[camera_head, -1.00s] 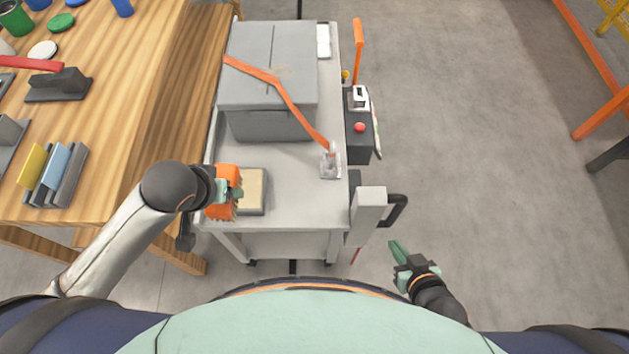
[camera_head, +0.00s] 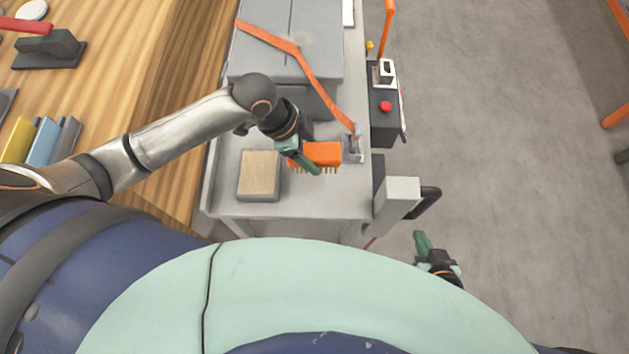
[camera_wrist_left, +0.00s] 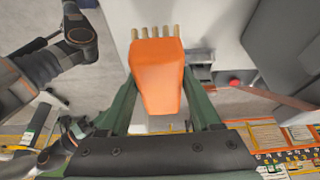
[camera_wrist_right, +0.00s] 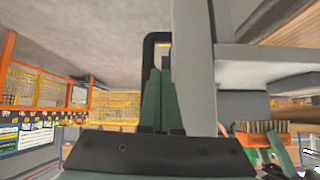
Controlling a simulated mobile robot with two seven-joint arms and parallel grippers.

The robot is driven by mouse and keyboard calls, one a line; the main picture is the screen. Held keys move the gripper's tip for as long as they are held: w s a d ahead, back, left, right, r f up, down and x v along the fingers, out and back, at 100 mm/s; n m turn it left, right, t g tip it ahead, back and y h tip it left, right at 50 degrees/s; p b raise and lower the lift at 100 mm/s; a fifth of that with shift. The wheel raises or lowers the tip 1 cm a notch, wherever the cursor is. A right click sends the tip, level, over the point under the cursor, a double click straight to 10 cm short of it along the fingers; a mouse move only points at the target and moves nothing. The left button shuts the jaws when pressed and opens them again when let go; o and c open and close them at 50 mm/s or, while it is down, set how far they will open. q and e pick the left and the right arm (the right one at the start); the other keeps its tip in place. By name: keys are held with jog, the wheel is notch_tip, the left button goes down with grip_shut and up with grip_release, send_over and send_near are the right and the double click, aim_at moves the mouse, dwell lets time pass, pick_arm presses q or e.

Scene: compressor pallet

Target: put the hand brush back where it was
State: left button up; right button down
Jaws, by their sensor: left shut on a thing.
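The hand brush has an orange body (camera_head: 324,153) with pale bristles pointing toward the front edge in the head view. My left gripper (camera_head: 305,162) is shut on it and holds it over the grey cart top (camera_head: 225,190), right of a tan block. In the left wrist view the brush's orange body (camera_wrist_left: 157,80) sits between the two green fingers. The brush (camera_wrist_right: 262,137) also shows at the lower right of the right wrist view. Whether it touches the cart is unclear. My right gripper (camera_head: 420,240) is empty, its fingers together, right of the cart handle.
A tan block on a dark base (camera_head: 260,172) lies at the cart's front left. A grey box (camera_head: 280,60) with an orange strap stands behind. A clear-grey fitting (camera_head: 354,145) is close right of the brush. A control box (camera_head: 385,125) and handle (camera_head: 430,200) flank the cart's right side.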

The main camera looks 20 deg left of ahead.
pick_arm(q)
notch_tip(320, 180, down, 6)
jog(key=shift+d+f+b, duration=0.1)
jog(key=shift+f+b, duration=0.05)
jog(key=shift+b, duration=0.45)
notch_tip(320, 180, down, 4)
jog(key=shift+r+b, duration=0.15)
jog(key=shift+b, duration=0.3)
pick_arm(e)
jog(key=shift+w+a+f, duration=0.45)
jog(key=shift+a+f, duration=0.05)
jog(key=shift+a, duration=0.1)
pick_arm(q)
jog(key=o, duration=1.3)
jog(key=shift+f, duration=0.2)
jog(key=shift+r, duration=0.1)
